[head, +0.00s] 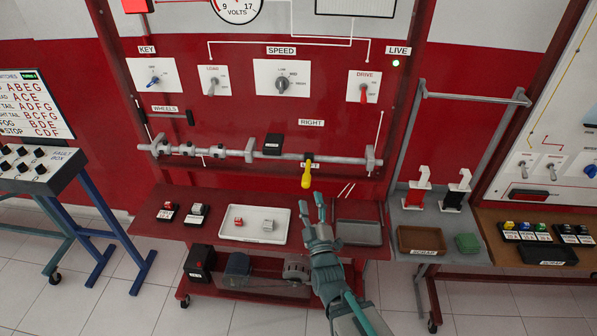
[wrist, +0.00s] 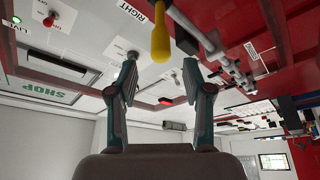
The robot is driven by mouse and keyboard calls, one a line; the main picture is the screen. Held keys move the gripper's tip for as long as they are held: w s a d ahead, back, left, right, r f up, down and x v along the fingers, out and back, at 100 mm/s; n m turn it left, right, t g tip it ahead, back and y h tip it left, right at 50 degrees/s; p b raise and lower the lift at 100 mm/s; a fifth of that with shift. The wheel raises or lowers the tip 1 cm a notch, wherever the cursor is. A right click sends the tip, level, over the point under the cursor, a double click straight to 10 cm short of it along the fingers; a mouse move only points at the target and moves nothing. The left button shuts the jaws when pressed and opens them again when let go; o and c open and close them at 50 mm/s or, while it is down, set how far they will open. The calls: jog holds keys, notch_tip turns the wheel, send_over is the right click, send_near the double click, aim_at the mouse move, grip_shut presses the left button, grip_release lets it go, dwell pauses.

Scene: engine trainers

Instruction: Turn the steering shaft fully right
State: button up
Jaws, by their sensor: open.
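The steering shaft (head: 230,154) is a grey horizontal rod across the red panel, held in several brackets. It also shows in the wrist view (wrist: 207,43). A yellow-ended lever (head: 307,176) hangs down from the shaft near its right end, under the RIGHT label (head: 311,123). In the wrist view the yellow lever (wrist: 161,38) appears ahead, between the finger directions. My gripper (head: 318,207) is open and empty, just below and slightly right of the lever in the head view. In the wrist view my gripper (wrist: 161,64) has its fingers apart, with nothing held; contact with the lever cannot be told.
A black block (head: 273,144) sits just above the shaft. Below is a red bench with a white tray (head: 278,241) and a grey tray (head: 369,236). A metal frame post (head: 401,125) stands right of the shaft. The DRIVE switch (head: 364,91) is above.

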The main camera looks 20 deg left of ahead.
aim_at(305, 174)
jog(key=shift+b+x, duration=5.3)
jog(key=shift+b, duration=0.1)
jog(key=shift+f, duration=0.1)
grip_shut()
